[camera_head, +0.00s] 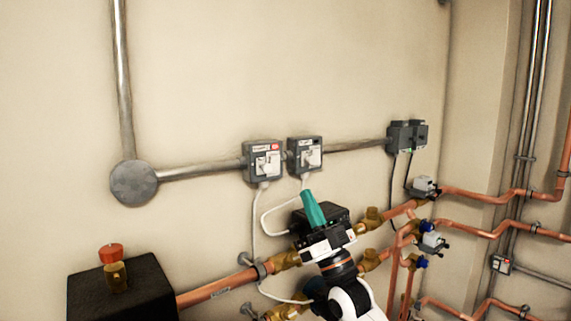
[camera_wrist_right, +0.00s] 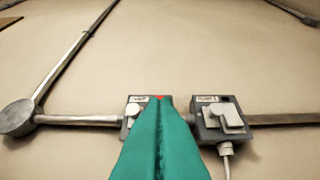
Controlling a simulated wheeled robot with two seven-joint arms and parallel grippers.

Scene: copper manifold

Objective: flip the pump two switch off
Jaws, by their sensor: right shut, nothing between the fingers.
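Two grey switch boxes are on the wall. The left switch box (camera_head: 263,160) has a red mark at its upper right, and the right switch box (camera_head: 305,154) has a dark mark. Both have white rocker plates and small labels; the pump numbers are too small to read surely. In the wrist view the left box (camera_wrist_right: 132,112) is partly hidden behind my fingers, and the right box (camera_wrist_right: 220,118) is mostly clear. My right gripper (camera_head: 307,194) has teal fingers, shut and empty, pointing up below the right box. In the wrist view its fingertips (camera_wrist_right: 160,99) overlap the left box. My left gripper is not in view.
A metal conduit (camera_head: 205,170) joins the boxes to a round junction (camera_head: 134,183) and dark sockets (camera_head: 407,136). White cables hang below the boxes. Copper pipes (camera_head: 215,291) with brass valves surround my right arm. A black block (camera_head: 120,291) stands lower left. The wall above is clear.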

